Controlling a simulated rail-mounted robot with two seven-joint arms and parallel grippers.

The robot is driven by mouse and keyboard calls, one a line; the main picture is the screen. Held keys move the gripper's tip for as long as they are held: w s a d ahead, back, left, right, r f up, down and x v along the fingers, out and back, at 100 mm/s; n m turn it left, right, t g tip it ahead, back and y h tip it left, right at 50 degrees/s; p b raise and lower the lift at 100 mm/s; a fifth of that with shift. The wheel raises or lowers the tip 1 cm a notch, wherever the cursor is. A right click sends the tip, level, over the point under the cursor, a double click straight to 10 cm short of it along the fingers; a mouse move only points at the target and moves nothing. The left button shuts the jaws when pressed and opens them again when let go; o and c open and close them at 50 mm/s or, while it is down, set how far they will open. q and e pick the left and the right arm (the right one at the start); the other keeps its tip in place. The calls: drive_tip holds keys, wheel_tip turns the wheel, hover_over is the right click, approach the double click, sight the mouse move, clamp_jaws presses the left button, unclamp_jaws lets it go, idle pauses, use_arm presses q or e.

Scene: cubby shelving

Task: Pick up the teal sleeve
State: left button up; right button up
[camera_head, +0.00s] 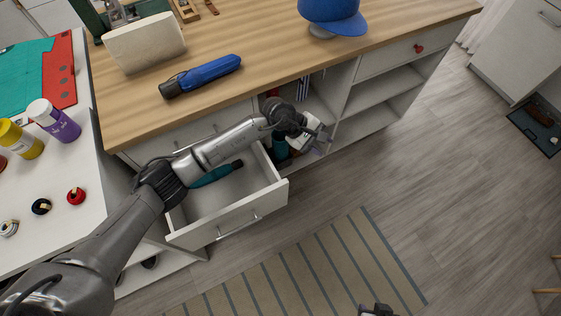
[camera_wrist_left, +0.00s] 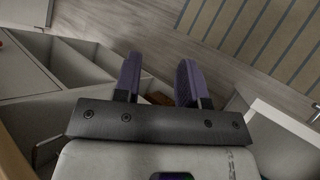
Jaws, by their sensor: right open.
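A long teal item (camera_head: 218,174), which looks like the teal sleeve, lies in the open drawer (camera_head: 227,226); my left arm hides part of it. My left gripper (camera_head: 322,141) is to the right of the drawer, in front of the open cubbies. In the left wrist view its two purple-padded fingers (camera_wrist_left: 159,82) are apart with nothing between them. My right gripper (camera_head: 378,310) shows only at the bottom edge, open, above the striped rug.
A blue sleeve-like item (camera_head: 207,74), a cream block (camera_head: 145,43) and a blue cap (camera_head: 334,16) are on the wooden countertop (camera_head: 270,55). Bottles and small round items stand on the white counter (camera_head: 100,225) at left. The floor (camera_head: 440,170) at right is clear.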

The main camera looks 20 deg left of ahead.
use_arm(q)
drive_tip(key=w+a+f+m+y+b, duration=0.3)
drive_tip(key=a+f+y+b, duration=0.15)
drive_tip(key=a+f, duration=0.3)
drive_tip(key=g+y+b, duration=0.2)
drive_tip(key=y+b, duration=0.1)
drive_tip(key=y, duration=0.2)
approach(280, 149)
drive_tip(key=w+a, duration=0.1)
drive_tip(key=a, duration=0.2)
wheel_tip(280, 149, down, 7)
drive_tip(key=b, duration=0.2)
drive_tip(key=shift+f+m+b, duration=0.25)
drive_tip(key=shift+m+b, duration=0.1)
drive_tip(key=shift+m, duration=0.05)
use_arm(e)
wheel_tip(280, 149, down, 13)
drive_tip(key=shift+r, duration=0.15)
use_arm(q)
drive_tip(key=shift+w+a, duration=0.1)
drive_tip(key=shift+a, duration=0.05)
clamp_jaws()
use_arm(e)
drive_tip(key=shift+d, duration=0.15)
